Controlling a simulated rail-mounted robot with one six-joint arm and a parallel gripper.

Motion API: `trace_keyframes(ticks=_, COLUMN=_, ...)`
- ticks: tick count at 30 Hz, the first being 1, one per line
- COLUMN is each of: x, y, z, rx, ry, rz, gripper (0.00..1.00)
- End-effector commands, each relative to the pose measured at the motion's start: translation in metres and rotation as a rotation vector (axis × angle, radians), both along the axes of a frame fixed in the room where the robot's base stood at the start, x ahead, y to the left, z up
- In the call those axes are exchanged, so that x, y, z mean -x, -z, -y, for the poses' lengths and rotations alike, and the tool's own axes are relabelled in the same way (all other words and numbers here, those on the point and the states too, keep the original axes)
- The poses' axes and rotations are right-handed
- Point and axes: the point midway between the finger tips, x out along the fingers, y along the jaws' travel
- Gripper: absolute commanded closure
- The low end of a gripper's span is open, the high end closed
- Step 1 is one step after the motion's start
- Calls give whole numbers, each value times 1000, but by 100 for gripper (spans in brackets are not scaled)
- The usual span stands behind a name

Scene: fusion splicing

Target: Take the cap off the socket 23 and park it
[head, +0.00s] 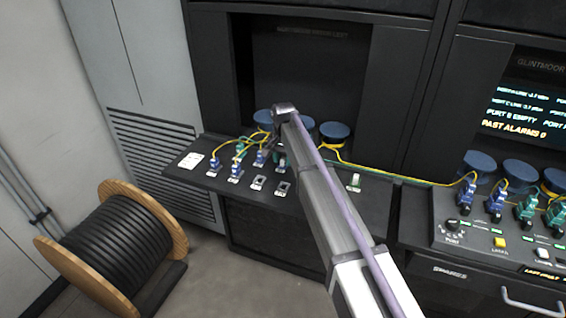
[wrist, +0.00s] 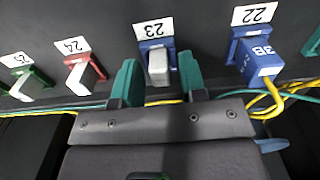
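Socket 23 (wrist: 152,44) is a blue fitting in the wrist view, below an upside-down label 23. A light grey cap (wrist: 158,66) sits on it. My gripper (wrist: 158,70) has two teal fingers, one on each side of the cap. They stand apart, with visible gaps to the cap, so the gripper is open and holds nothing. In the head view my arm reaches over the sloped panel (head: 340,204), and its end hides part of the connector rows. I cannot make out socket 23 there.
Socket 24 (wrist: 82,68), red, and socket 25 (wrist: 35,85), green, carry grey caps on the left. Blue plug 3B (wrist: 260,62) with a yellow cable is close on the right at socket 22. Cables run beneath the fingers. Two dark square fittings (head: 258,183) sit near the panel's front.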

Motion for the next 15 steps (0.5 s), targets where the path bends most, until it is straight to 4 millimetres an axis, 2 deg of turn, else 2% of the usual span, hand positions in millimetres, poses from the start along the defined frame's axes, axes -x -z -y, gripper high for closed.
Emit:
trace_keyframes(ticks=2, x=0, y=0, z=0, rx=0, ry=0, rz=0, gripper=69)
trace_keyframes(ticks=11, x=0, y=0, z=0, rx=0, ry=0, rz=0, gripper=98)
trace_keyframes(ticks=15, x=0, y=0, z=0, rx=0, ry=0, rz=0, gripper=100)
